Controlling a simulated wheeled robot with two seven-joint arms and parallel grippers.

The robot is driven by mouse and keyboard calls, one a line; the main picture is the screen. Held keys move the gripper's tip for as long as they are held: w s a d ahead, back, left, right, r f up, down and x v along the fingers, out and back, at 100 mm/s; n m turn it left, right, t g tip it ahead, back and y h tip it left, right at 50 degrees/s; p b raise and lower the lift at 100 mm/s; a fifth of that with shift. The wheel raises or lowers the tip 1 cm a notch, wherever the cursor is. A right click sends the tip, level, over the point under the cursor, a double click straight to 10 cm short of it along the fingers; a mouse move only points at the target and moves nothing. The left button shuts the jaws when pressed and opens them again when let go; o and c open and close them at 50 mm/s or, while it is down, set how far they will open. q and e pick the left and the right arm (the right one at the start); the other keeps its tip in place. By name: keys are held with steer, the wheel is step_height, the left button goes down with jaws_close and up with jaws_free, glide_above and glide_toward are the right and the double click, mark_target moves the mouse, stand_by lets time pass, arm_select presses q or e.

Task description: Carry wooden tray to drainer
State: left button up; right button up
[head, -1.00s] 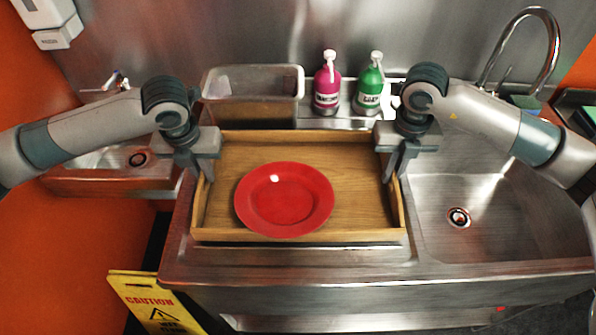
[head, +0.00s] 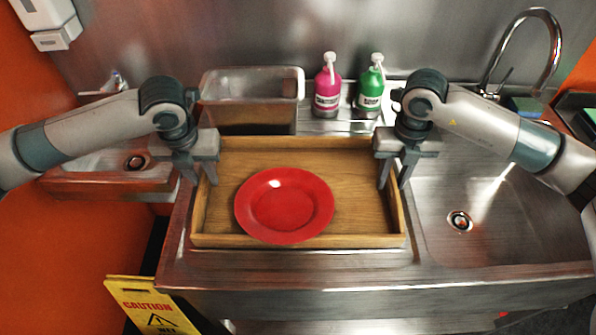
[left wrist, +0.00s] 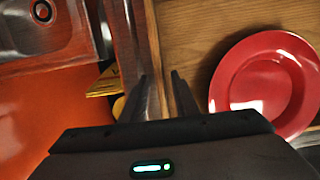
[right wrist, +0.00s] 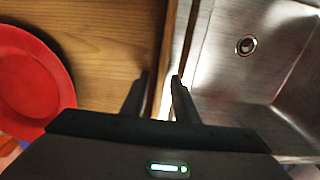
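The wooden tray (head: 362,190) lies on the metal draining board (head: 300,258), left of the sink basin. It looks flat and also shows in the left wrist view (left wrist: 185,35) and right wrist view (right wrist: 115,45). A red plate (head: 284,206) sits in the tray, left of its middle. My left gripper (head: 201,180) is at the tray's left wall, one finger on each side, apart with visible room. My right gripper (head: 394,184) straddles the right wall (right wrist: 167,60) the same way, its fingers also apart.
A sink basin (head: 505,215) with a tap (head: 553,45) is at the right. A metal bin (head: 250,100), a pink bottle (head: 327,88) and a green bottle (head: 369,90) stand behind the tray. A yellow caution sign (head: 150,305) stands at the front left.

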arm_select(q)
step_height(320, 180, up, 11)
steer(key=s, duration=0.1)
steer(key=shift+s+f, duration=0.2)
steer(key=shift+s, duration=0.15)
arm_select(e)
steer(key=shift+r, duration=0.15)
step_height(320, 180, up, 12)
stand_by(0.7)
stand_by(0.5)
